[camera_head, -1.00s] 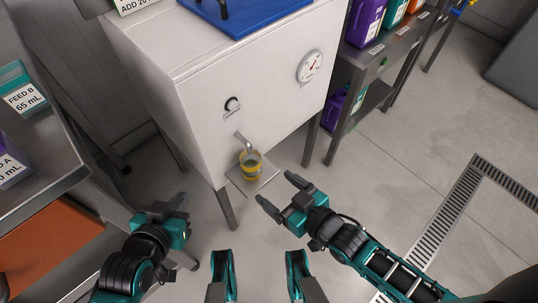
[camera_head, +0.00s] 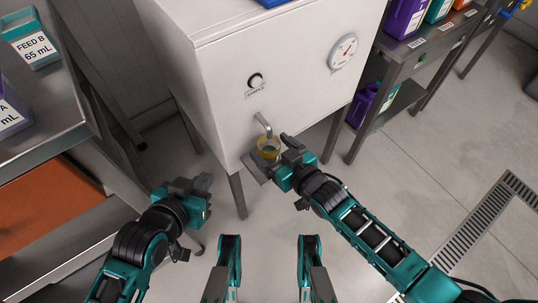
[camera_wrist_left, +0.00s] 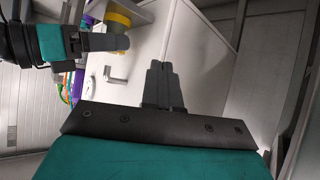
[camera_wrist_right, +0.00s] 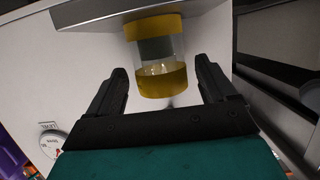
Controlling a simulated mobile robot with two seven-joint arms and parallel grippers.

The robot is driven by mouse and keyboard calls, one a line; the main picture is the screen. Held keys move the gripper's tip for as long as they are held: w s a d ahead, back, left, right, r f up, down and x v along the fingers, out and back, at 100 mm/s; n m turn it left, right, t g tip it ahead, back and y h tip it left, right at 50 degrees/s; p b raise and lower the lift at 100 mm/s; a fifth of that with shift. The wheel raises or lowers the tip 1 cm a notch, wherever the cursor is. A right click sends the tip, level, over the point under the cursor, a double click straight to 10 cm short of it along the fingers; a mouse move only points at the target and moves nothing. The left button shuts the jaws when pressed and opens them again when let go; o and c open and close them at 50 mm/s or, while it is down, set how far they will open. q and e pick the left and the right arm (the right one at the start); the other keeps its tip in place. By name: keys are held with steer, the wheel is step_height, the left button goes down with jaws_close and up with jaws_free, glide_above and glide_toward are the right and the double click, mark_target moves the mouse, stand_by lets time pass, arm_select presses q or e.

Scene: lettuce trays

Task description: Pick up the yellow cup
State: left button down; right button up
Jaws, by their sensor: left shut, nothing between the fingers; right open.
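The yellow cup (camera_head: 268,148) stands on a small metal ledge (camera_head: 254,168) under the tap (camera_head: 262,124) of the white cabinet. It has clear walls with yellow bands and shows between the fingers in the right wrist view (camera_wrist_right: 160,60). My right gripper (camera_head: 272,153) is open, with one finger on either side of the cup; I cannot tell whether either touches it. It partly hides the cup in the head view. My left gripper (camera_head: 204,184) is shut and empty, low and to the left of the cup. Its closed fingers show in the left wrist view (camera_wrist_left: 161,85).
The white cabinet (camera_head: 210,80) has a sample knob (camera_head: 255,81) and a dial gauge (camera_head: 343,51). A metal shelf with bottles (camera_head: 403,18) stands at the right. A metal table (camera_head: 60,110) with feed containers stands at the left. The floor at the right is open.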

steer(key=shift+x, duration=0.95)
steer(key=shift+s, duration=0.1)
steer(key=shift+c, duration=0.2)
steer(key=c, duration=1.1)
steer(key=shift+r, duration=0.1)
steer(key=shift+c, duration=0.3)
steer(key=shift+r, duration=0.1)
